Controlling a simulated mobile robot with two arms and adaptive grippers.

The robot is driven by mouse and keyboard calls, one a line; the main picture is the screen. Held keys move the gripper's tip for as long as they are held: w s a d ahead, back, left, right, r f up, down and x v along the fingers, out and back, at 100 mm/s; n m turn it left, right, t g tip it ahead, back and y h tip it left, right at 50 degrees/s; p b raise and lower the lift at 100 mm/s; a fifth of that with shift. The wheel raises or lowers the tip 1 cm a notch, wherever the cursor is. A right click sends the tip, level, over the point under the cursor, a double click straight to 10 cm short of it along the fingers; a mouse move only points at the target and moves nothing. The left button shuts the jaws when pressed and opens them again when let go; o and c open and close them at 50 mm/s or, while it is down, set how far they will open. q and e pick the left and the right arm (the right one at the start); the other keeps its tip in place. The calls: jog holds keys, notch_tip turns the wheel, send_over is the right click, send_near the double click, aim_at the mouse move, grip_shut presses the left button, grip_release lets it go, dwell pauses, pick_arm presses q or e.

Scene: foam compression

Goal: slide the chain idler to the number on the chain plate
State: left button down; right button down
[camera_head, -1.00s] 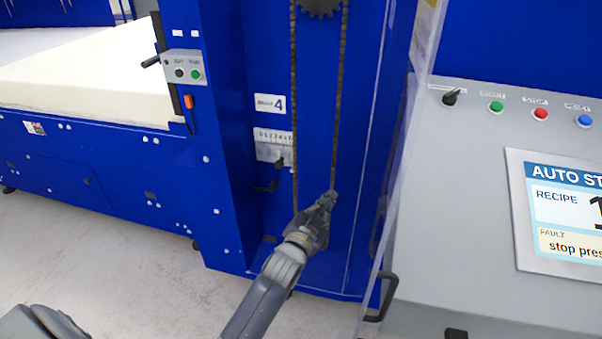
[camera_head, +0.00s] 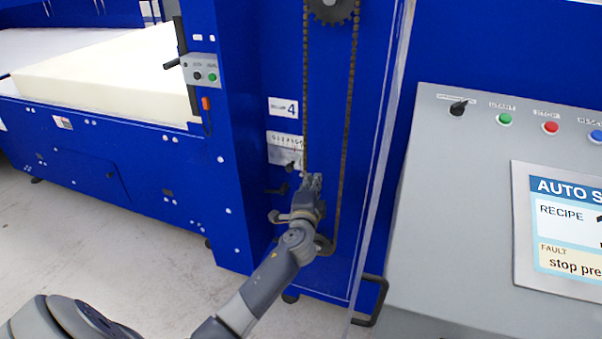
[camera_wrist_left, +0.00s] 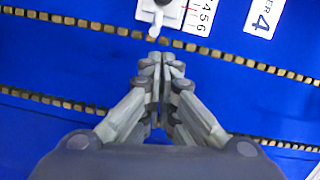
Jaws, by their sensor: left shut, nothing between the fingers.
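The chain plate (camera_head: 283,108), white with a 4, is on the blue machine column. It also shows in the wrist view (camera_wrist_left: 265,17). Below it is a white numbered scale (camera_head: 285,139); 4, 5 and 6 are readable on the scale in the wrist view (camera_wrist_left: 201,17). The chain idler (camera_wrist_left: 171,10), a pale block with a dark knob and a pale peg, sits beside the scale. In the head view its dark knob (camera_head: 290,167) is small. My left gripper (camera_head: 314,178) is shut and empty near the left chain run, its fingertips (camera_wrist_left: 161,57) just short of the peg.
The chain (camera_head: 347,120) runs in two strands from an upper sprocket (camera_head: 331,8). A thin clear panel edge (camera_head: 383,150) stands right of the column, before the grey control console (camera_head: 450,200).

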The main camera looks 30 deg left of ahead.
aim_at(299, 162)
pick_arm(q)
jog(key=a, duration=0.1)
jog(key=w+a, duration=0.1)
jog(key=a, duration=0.1)
jog(key=w+a, duration=0.1)
jog(key=a, duration=0.1)
jog(key=shift+w+a+f+p, duration=0.15)
jog(key=shift+f+p, duration=0.25)
pick_arm(e)
jog(key=shift+s+d+r, duration=0.1)
jog(key=shift+d+r, duration=0.1)
jog(key=shift+r, duration=0.25)
jog(key=shift+d, duration=0.1)
pick_arm(q)
jog(key=shift+a+f, duration=0.1)
jog(key=shift+a, duration=0.7)
pick_arm(e)
jog(key=shift+f, duration=0.25)
pick_arm(q)
jog(key=shift+d, duration=0.15)
